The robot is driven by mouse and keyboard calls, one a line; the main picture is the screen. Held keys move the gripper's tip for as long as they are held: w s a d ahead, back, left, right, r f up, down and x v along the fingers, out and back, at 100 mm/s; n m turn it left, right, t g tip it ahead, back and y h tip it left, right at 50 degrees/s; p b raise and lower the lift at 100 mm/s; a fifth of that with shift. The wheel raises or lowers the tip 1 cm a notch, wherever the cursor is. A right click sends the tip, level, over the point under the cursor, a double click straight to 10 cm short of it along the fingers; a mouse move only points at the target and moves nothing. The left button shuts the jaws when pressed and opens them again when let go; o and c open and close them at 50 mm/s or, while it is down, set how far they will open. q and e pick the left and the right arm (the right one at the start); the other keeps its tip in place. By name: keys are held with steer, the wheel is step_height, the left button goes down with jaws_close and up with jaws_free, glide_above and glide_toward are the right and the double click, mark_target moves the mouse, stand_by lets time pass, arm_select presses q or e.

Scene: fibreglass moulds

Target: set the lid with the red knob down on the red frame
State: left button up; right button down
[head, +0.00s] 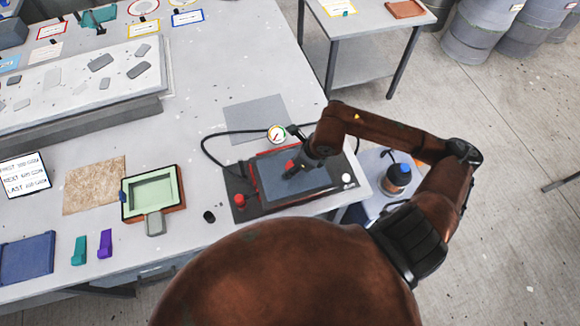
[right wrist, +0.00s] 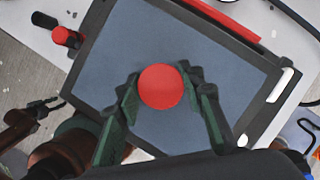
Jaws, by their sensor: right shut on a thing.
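The lid (head: 318,181) is a blue-grey panel with a dark border and a red knob (right wrist: 160,87) at its middle. My right gripper (head: 291,167) is shut on the knob, one green finger on each side of it in the right wrist view (right wrist: 163,95). The lid is over the red frame (head: 262,154), which shows as a red strip along the far side, also in the wrist view (right wrist: 222,14). The lid hides most of the frame. I cannot tell whether they touch. What seems to be my left gripper (right wrist: 42,108) shows small at the wrist view's lower left.
The frame's dark base has a red button (head: 240,201) at its left and a white knob (head: 347,178) at its right. A gauge (head: 277,133) with a black hose stands behind. A green mould (head: 153,192) is to the left. A bottle (head: 397,178) stands at the right.

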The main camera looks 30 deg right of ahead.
steer(key=w+f, duration=0.1)
steer(key=f, duration=0.1)
steer(key=w+d+f, duration=0.1)
steer(key=w+f, duration=0.1)
steer(key=shift+w+f, duration=0.15)
steer(key=shift+w, duration=0.1)
steer(key=shift+w+d+f, duration=0.15)
steer(key=shift+f, duration=0.2)
steer(key=shift+w+f, duration=0.2)
steer(key=shift+f, duration=0.1)
step_height(320, 180, down, 3)
steer(key=shift+d+p, duration=0.1)
steer(key=shift+p, duration=0.55)
arm_select(q)
steer(key=shift+s+r, duration=0.55)
steer(key=shift+s, duration=0.05)
arm_select(e)
steer(key=c, duration=1.3)
jaws_free()
steer(key=shift+f, duration=0.1)
